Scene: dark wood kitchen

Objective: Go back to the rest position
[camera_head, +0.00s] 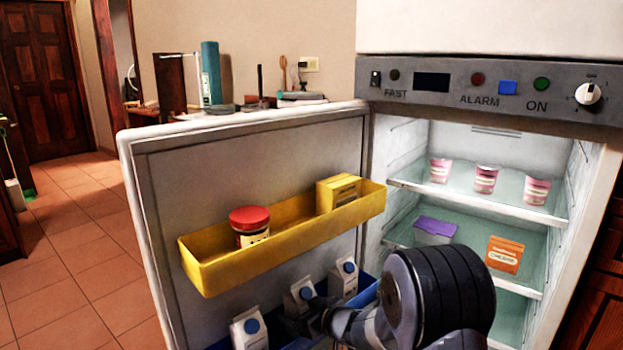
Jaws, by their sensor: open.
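My arm reaches in from the bottom right, in front of the open fridge. Its dark, ribbed joint hides part of the lower shelves. My gripper (294,325) is low at the fridge door, beside the middle milk carton (300,294) in the blue door bin (367,294). It is open; its fingers are small and dark, and I cannot tell whether they touch the carton. Two more cartons with blue caps stand in this bin, one at the left (249,330) and one at the right (343,277).
The fridge door (150,215) stands wide open at the left. Its yellow bin (215,272) holds a red-lidded jar (250,222) and a yellow box (338,192). Pink cups, a purple-topped box (435,231) and an orange box (504,255) sit on shelves. Tiled floor (75,255) is clear at left.

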